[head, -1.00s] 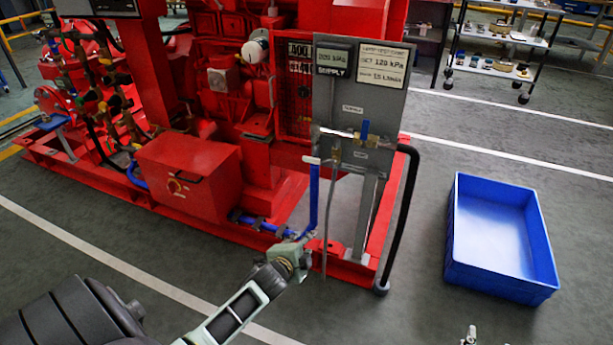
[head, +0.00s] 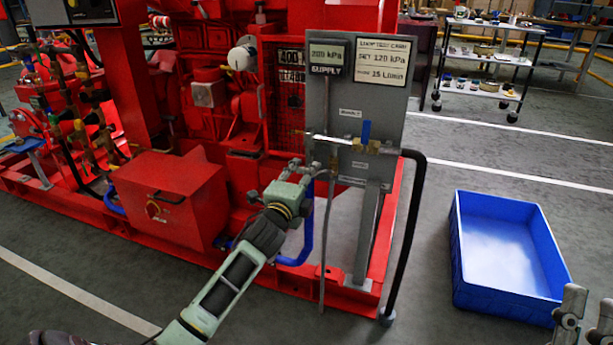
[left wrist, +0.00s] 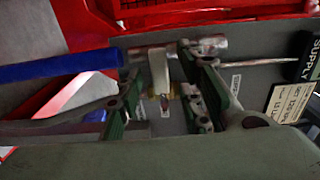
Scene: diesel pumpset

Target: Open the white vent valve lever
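The white vent valve lever (left wrist: 158,68) shows in the left wrist view as a short pale bar at a silver pipe, in front of the grey panel. In the head view my left gripper mostly hides it. My left gripper (head: 302,172) is at the panel's lower left edge. Its fingers are apart, one on each side of the lever; I cannot tell whether either touches it. A blue-handled valve (head: 366,132) stands upright on the panel (head: 345,105), to the right. My right gripper (head: 588,304) is at the lower right, open and empty.
A blue hose (left wrist: 60,66) hangs beside the lever. A black pipe (head: 406,235) runs down at the panel's right. The red pumpset (head: 170,195) stands behind and left. A blue crate (head: 508,290) is on the floor at right, with clear floor left of it.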

